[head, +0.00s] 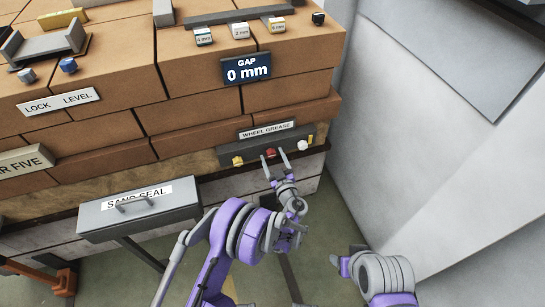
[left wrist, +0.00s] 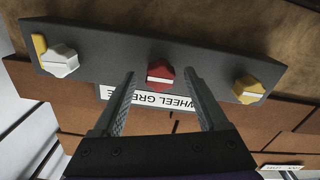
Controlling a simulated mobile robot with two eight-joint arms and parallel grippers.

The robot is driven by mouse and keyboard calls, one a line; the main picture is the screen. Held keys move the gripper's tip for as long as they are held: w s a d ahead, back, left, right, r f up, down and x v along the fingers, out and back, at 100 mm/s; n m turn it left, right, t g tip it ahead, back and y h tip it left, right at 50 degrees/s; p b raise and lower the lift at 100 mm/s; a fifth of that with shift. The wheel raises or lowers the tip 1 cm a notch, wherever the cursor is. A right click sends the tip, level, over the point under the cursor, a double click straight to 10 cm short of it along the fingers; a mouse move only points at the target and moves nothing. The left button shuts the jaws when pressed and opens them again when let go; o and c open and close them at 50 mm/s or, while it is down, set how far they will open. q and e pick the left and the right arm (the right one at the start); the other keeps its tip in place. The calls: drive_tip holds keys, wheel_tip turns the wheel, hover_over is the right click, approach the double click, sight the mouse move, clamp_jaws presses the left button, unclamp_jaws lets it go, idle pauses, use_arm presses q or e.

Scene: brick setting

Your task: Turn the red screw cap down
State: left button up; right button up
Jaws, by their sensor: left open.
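The red screw cap (head: 270,153) sits in the middle of a dark grey panel (head: 255,158) under the "WHEEL GREASE" label. It has a pale line across its face in the left wrist view (left wrist: 160,75). My left gripper (head: 275,156) reaches up to it from below, fingers spread. In the left wrist view the two fingertips (left wrist: 159,74) lie one on each side of the cap, with a visible gap on both sides. I cannot tell how far the tips are from the panel.
A yellow cap (head: 238,161) is left of the red one and a white cap (head: 302,146) right of it. A grey "SAND SEAL" drawer (head: 165,215) juts out at lower left. A "GAP 0 mm" display (head: 247,68) is above. A pale wall (head: 430,150) stands right.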

use_arm(q)
drive_tip(key=shift+w, duration=0.2)
clamp_jaws()
idle(0.3)
